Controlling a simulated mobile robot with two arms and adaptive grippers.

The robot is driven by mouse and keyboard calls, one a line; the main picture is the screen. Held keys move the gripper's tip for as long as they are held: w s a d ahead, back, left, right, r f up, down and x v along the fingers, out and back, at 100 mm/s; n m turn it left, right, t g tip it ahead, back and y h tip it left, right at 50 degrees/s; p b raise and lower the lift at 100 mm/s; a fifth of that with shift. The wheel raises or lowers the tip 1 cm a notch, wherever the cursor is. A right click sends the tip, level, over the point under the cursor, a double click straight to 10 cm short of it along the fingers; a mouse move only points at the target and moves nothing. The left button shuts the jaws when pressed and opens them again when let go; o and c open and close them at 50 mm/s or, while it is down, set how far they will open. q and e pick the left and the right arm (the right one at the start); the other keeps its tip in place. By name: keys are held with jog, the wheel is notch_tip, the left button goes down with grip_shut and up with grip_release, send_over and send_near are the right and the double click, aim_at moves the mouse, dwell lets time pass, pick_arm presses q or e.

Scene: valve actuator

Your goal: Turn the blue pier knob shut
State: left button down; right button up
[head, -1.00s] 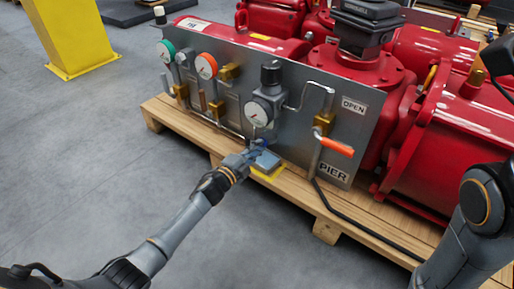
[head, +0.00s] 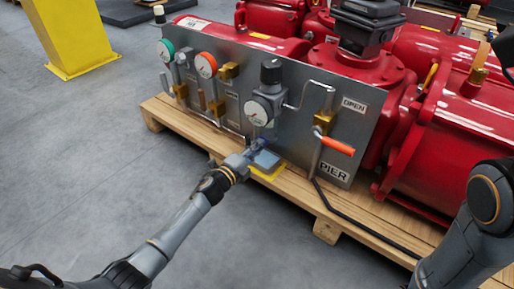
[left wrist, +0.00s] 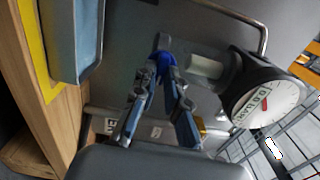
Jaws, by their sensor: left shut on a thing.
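The blue pier knob (left wrist: 163,62) shows between the fingertips in the left wrist view. In the head view only a bit of it (head: 264,140) shows, low on the grey panel (head: 300,150), below a black-and-white gauge (head: 258,112). My left gripper (head: 258,149) reaches in from the left and is shut on the knob. Its two fingers (left wrist: 164,72) also show in the left wrist view, their tips at the knob's sides and hiding part of it. My right arm shows at the right edge of the head view, but its gripper is out of view.
An orange lever (head: 336,146) sits right of the knob, above the PIER label (head: 334,173). A blue-grey tray with a yellow base (head: 268,160) lies close below my gripper. A wooden pallet (head: 325,228) carries the panel and red machinery.

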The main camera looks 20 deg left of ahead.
pick_arm(q)
jog(key=shift+f, duration=0.1)
jog(key=c, duration=1.4)
grip_release()
jog(key=v, duration=1.2)
